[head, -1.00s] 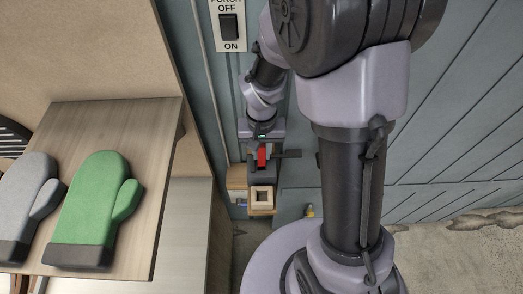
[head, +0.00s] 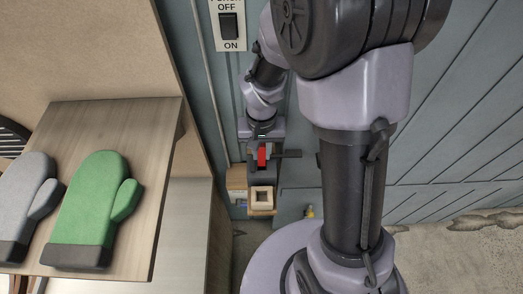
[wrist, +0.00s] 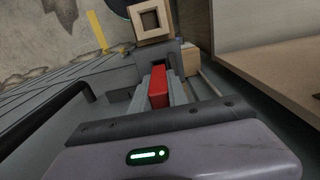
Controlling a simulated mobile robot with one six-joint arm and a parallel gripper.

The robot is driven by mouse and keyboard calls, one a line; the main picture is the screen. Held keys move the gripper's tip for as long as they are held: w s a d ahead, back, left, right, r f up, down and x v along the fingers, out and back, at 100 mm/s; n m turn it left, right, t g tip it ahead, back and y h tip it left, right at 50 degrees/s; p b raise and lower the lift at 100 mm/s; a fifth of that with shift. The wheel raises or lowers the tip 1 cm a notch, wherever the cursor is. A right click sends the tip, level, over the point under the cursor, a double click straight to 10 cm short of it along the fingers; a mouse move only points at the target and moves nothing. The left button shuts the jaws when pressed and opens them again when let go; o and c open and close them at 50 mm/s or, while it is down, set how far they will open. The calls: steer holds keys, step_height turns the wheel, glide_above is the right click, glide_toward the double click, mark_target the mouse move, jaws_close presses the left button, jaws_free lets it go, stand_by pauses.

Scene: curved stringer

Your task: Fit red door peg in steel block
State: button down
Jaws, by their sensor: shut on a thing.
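The red peg (head: 262,154) is held upright between the fingers of my gripper (wrist: 158,92). In the wrist view the red peg (wrist: 158,88) shows as a plain red bar, with a grey finger on each side. A grey block (wrist: 153,58), which looks like the steel block, lies just past the fingertips. A dark opening (wrist: 121,95) shows near its left side. The peg's far end is close to the grey block, but I cannot tell whether it touches or enters it. My gripper hides much of the block in the head view.
A light wooden square frame with a hollow middle (head: 262,189) sits just beyond the grey block. A wooden shelf (head: 115,125) with a green mitt (head: 90,210) and a grey mitt (head: 25,200) stands at left.

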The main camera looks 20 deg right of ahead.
mark_target(262, 159)
steer(key=shift+f+b, duration=1.8)
steer(key=shift+f, duration=0.25)
steer(key=shift+r, duration=0.1)
steer(key=shift+r+p, duration=1.35)
steer(key=shift+r, duration=0.35)
steer(key=shift+f+b, duration=1.8)
steer(key=shift+b, duration=0.1)
steer(key=c, duration=1.2)
jaws_free()
step_height(262, 159, up, 18)
steer(key=p, duration=0.5)
steer(key=shift+f, duration=0.2)
